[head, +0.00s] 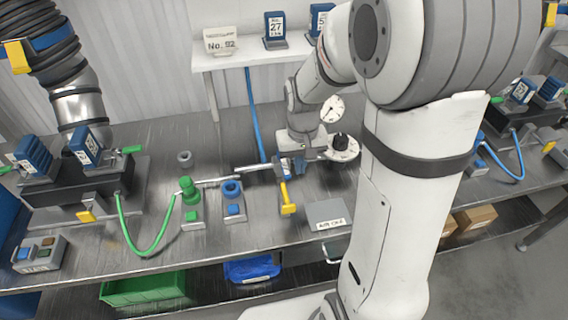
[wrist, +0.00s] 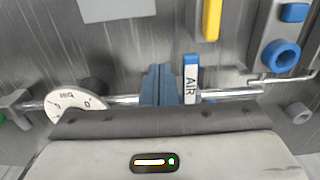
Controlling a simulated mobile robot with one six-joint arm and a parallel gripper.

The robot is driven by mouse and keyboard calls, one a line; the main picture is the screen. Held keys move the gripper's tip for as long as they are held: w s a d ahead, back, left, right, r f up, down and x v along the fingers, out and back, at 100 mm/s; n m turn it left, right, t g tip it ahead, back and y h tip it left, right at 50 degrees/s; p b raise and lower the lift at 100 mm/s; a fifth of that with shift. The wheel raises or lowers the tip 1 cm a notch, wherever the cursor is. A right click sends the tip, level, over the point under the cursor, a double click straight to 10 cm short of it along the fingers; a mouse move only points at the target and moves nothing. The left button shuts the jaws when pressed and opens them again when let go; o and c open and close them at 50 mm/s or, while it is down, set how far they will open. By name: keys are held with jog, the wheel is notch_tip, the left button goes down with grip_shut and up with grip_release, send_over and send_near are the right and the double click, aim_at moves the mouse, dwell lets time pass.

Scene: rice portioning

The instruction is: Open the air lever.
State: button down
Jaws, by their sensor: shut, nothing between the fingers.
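The air lever (wrist: 191,82) shows in the wrist view as an upright handle with a blue end and a white "AIR" label. It stands across the metal pipe (wrist: 232,94), which runs left to right. My gripper (wrist: 158,82) is shut and empty, its two blue fingers together just left of the lever. A narrow gap seems to separate them; I cannot tell if they touch lower down. In the head view my gripper (head: 292,165) is low over the bench by the pipe, and the lever is hard to pick out there.
A yellow handle (head: 287,197) is close by and also shows in the wrist view (wrist: 211,18). A round gauge (wrist: 74,103) is on the left in the wrist view. Green (head: 189,190) and blue (head: 232,188) fittings stand left of my gripper. A grey labelled box (head: 327,213) lies nearer.

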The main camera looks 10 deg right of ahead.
aim_at(282, 166)
jog(key=shift+a, duration=0.1)
jog(key=shift+a, duration=1.1)
jog(key=shift+a, duration=1)
jog(key=shift+w+a, duration=0.15)
jog(key=shift+a, duration=0.4)
jog(key=shift+w+a, duration=0.15)
jog(key=shift+a, duration=0.4)
